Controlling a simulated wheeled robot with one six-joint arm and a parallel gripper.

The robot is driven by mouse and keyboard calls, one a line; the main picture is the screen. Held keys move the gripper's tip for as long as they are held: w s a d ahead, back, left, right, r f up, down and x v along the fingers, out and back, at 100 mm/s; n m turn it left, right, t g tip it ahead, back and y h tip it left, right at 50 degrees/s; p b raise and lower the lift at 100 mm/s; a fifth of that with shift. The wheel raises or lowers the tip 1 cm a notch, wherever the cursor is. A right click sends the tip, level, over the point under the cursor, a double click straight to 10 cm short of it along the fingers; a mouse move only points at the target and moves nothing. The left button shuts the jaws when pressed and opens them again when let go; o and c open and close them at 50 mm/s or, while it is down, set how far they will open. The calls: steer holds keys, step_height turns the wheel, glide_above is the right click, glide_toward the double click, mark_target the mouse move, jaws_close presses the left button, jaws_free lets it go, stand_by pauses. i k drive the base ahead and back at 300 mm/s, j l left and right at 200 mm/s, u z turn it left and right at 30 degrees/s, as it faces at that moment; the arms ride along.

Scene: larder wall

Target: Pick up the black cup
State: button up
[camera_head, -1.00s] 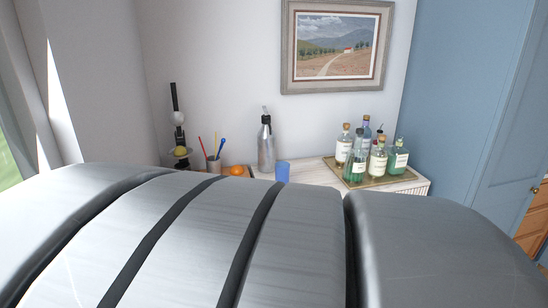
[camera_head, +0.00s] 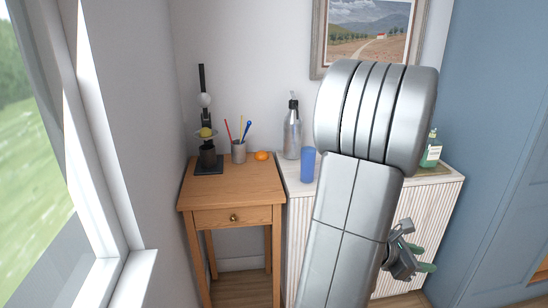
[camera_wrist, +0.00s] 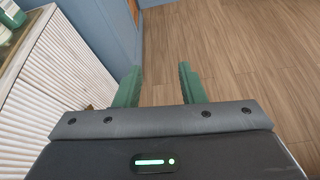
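A black cup (camera_head: 207,156) stands upright on a dark flat base (camera_head: 209,169) at the back left of the wooden table. Just above it is a small dish with a yellow lemon-like fruit (camera_head: 206,132), with a dark upright and a white ball higher up. My gripper (camera_head: 424,259) hangs low at the right, in front of the white ribbed cabinet and far from the cup. In the wrist view its two green fingers (camera_wrist: 160,88) are apart with only floor between them. The cup is not in the wrist view.
The wooden table (camera_head: 232,190) also holds a pen pot (camera_head: 239,153) and an orange (camera_head: 261,156). On the ribbed cabinet (camera_head: 440,205) stand a blue cup (camera_head: 307,165) and a metal bottle (camera_head: 292,135). A window (camera_head: 85,150) is at the left.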

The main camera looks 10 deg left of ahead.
mark_target(208, 153)
steer(key=i+u, duration=0.15)
steer(key=u, duration=1.3)
steer(key=i+l+u, duration=0.45)
steer(key=l+u, duration=0.15)
steer(key=i+l+u, duration=0.3)
steer(key=l+u, duration=0.25)
steer(key=l, duration=0.2)
steer(key=i+l, duration=0.1)
steer(key=l, duration=0.3)
